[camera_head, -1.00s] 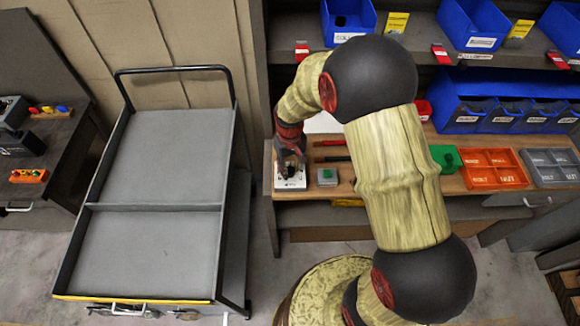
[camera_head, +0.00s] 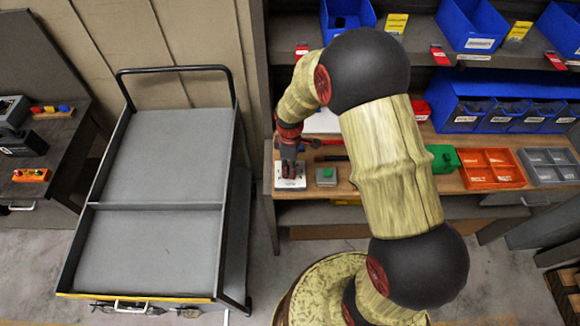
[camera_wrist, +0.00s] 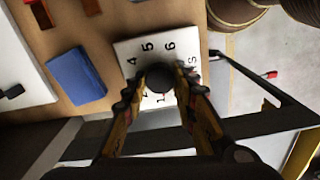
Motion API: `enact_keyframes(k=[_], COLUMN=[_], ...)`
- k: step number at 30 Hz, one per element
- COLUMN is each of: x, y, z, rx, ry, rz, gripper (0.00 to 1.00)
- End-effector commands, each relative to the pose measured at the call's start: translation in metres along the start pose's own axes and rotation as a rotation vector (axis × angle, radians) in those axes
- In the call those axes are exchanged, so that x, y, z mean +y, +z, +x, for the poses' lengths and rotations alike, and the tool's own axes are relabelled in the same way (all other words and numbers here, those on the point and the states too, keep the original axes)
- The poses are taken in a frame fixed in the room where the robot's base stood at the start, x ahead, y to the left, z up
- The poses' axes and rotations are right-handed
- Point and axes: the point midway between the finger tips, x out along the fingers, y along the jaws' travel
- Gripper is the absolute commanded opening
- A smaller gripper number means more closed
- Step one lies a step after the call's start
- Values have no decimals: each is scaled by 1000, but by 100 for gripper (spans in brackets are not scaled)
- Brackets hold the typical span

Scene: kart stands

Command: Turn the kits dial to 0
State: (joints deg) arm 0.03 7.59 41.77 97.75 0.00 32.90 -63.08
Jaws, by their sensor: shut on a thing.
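The kits dial is a white square plate (camera_wrist: 128,50) with black digits and a dark round knob (camera_wrist: 160,74) at its middle. In the head view the plate (camera_head: 291,183) lies at the left end of the wooden bench. My gripper (camera_head: 288,174) comes down on it from above. In the wrist view my gripper's fingers (camera_wrist: 160,86) are shut on the knob, one on each side. The digits 4, 5 and 6 show above the knob, and others are partly covered by the fingers. I cannot see where the knob points.
A grey box with a green button (camera_head: 326,176) stands just right of the dial. A grey cart (camera_head: 150,206) stands left of the bench. In the wrist view a blue block (camera_wrist: 80,78) lies left of the plate. Blue bins (camera_head: 470,28) stand on the shelf above.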

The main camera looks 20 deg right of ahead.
Motion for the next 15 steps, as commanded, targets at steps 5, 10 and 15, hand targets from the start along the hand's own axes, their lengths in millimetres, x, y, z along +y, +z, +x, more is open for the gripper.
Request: enact_keyframes(k=[5,10,15], x=[0,0,0], y=[0,0,0], z=[-1,-1,0], rx=[1,1,1], ry=[2,2,2], rz=[-164,-307,-420], gripper=[2,2,2])
